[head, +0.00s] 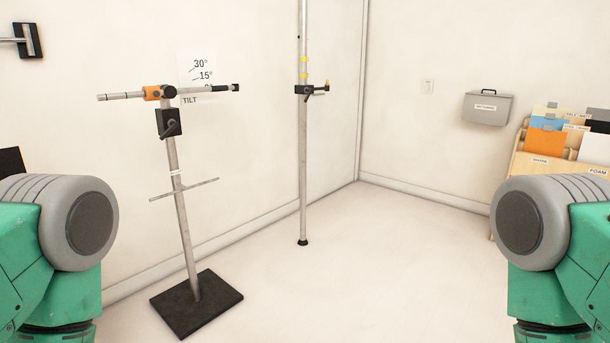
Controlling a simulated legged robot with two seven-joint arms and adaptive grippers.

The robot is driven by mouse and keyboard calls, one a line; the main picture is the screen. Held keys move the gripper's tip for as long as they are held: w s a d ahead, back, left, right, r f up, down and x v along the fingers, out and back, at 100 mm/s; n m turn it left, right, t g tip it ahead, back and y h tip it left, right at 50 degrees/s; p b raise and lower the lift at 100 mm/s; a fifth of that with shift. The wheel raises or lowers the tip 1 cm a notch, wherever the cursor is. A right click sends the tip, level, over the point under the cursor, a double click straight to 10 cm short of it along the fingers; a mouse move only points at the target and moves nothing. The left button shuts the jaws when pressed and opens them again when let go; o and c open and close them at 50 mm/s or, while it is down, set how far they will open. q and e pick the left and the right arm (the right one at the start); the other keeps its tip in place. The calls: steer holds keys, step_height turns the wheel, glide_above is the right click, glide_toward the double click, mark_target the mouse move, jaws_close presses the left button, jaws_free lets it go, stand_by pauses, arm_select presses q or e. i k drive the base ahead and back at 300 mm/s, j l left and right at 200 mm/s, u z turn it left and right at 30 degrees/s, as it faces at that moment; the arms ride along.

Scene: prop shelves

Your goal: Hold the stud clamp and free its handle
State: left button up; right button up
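A dark clamp (308,90) sits on the upright silver pole (303,160), just below yellow bands. A small brass-coloured stud stands up at its right end, so it looks like the stud clamp. Its handle is too small to make out clearly. A leaning stand (181,205) to the left carries a black clamp block (169,123) with a lever, and an orange clamp (152,93) on its crossbar. Only my green and grey arm links show at the lower left and right edges. Neither gripper is in view, and nothing is seen touching the clamps.
The stand's black base plate (196,304) lies on the floor at front left, with a thin rod across its post. A tilt chart (200,75) hangs behind it. A grey wall box (487,108) and a rack of foam sheets (550,165) are at right. The middle floor is clear.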

mark_target(306, 89)
steer(key=i+l+z, duration=0.25)
steer(key=i, duration=0.8)
steer(key=i+z, duration=0.25)
steer(key=i, duration=0.85)
steer(key=i+l+u, duration=0.2)
steer(key=i, duration=0.35)
steer(key=i+u, duration=0.2)
steer(key=i, duration=0.3)
steer(key=i+l+u, duration=0.2)
steer(key=i, duration=0.35)
steer(key=i+l+u, duration=0.15)
steer(key=i+l, duration=0.25)
steer(key=i, duration=0.05)
